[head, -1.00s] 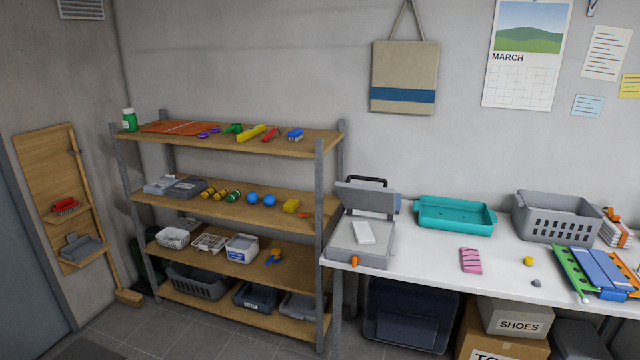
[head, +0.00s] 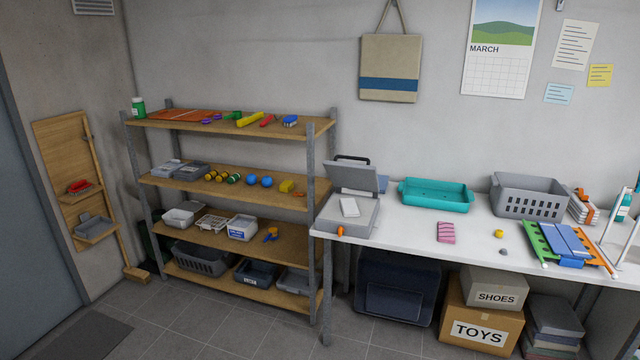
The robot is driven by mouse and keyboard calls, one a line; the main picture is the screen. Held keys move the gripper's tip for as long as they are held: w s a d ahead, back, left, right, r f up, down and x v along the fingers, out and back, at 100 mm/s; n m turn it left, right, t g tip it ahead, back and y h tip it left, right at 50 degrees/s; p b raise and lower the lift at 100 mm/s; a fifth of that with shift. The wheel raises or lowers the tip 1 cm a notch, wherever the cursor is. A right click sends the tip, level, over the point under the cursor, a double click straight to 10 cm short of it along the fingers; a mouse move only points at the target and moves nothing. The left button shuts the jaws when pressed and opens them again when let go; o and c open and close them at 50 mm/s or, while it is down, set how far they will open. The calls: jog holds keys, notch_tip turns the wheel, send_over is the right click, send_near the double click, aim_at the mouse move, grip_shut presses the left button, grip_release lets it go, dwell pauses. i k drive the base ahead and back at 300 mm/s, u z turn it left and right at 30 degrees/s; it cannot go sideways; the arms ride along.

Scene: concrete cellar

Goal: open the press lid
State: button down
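The press (head: 348,218) is a grey box at the left end of the white table. Its lid (head: 352,177) stands raised and tilted back on the far side, with a black handle on its top edge. A white block (head: 349,207) lies on the press bed. An orange knob (head: 340,231) shows at the press's front. My gripper is not in the head view.
The white table (head: 400,226) also carries a teal tray (head: 436,194), a pink striped cloth (head: 446,232), a grey basket (head: 528,196) and a blue-green rack (head: 570,246). A loaded shelf unit (head: 240,128) stands left of the press. Boxes (head: 481,312) sit under the table. Tiled floor in front is clear.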

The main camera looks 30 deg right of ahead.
aim_at(354, 176)
jog(key=u, duration=0.2)
jog(key=k, duration=0.55)
jog(key=u, duration=0.7)
jog(key=k, duration=0.5)
jog(key=u, duration=0.2)
jog(key=i, duration=0.75)
jog(key=z, duration=0.75)
jog(key=i, duration=1.75)
